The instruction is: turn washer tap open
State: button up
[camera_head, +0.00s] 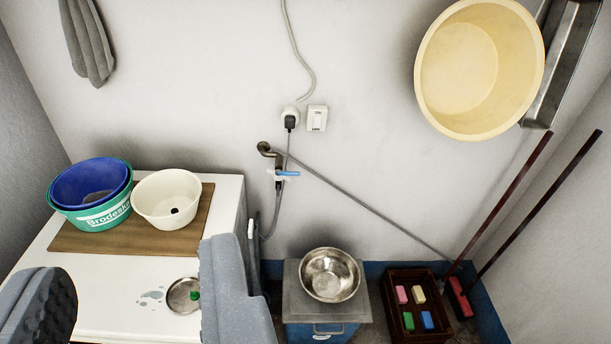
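The washer tap (279,169) is on the back wall, a dark metal fitting with a light-blue lever handle (288,173) lying level and pointing right. A grey hose runs from it down behind the white washer (237,205), and a grey line runs off to the lower right. My gripper (135,300) is at the lower left, in front of and below the tap, over the washer top. Its two grey padded fingers are wide apart with nothing held between them. It is well away from the tap. The tips seem clear of the washer top.
Blue and green basins (92,195) and a white bowl (168,198) stand on a wooden board (130,237). A small metal dish (184,296) lies nearer. A steel bowl (329,274) tops a blue box below the tap. A yellow basin (480,70) hangs right. Wall around the tap is open.

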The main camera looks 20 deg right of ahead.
aim_at(277, 172)
jog(key=z, duration=0.05)
jog(key=i, duration=1)
jog(key=u, duration=0.05)
